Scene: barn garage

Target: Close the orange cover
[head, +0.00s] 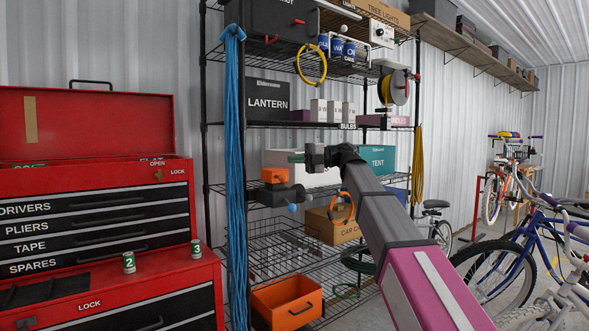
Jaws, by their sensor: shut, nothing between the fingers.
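A small orange cover (275,175) sits raised at the left end of a dark device (284,195) on the middle wire shelf. Its hinge is too small to make out. The device has a blue knob low at its front right. My gripper (312,158) is shut and empty. It points left, slightly above and to the right of the orange cover, in front of a white box. It looks apart from the cover, but the depth between them is hard to tell.
Black shelf posts and a hanging blue rope (234,170) stand left of the device. An orange cable loop (342,207) and a cardboard box (333,227) are below my arm. An orange bin (287,302) sits lower. A red tool chest (100,215) is at left, bicycles (515,245) at right.

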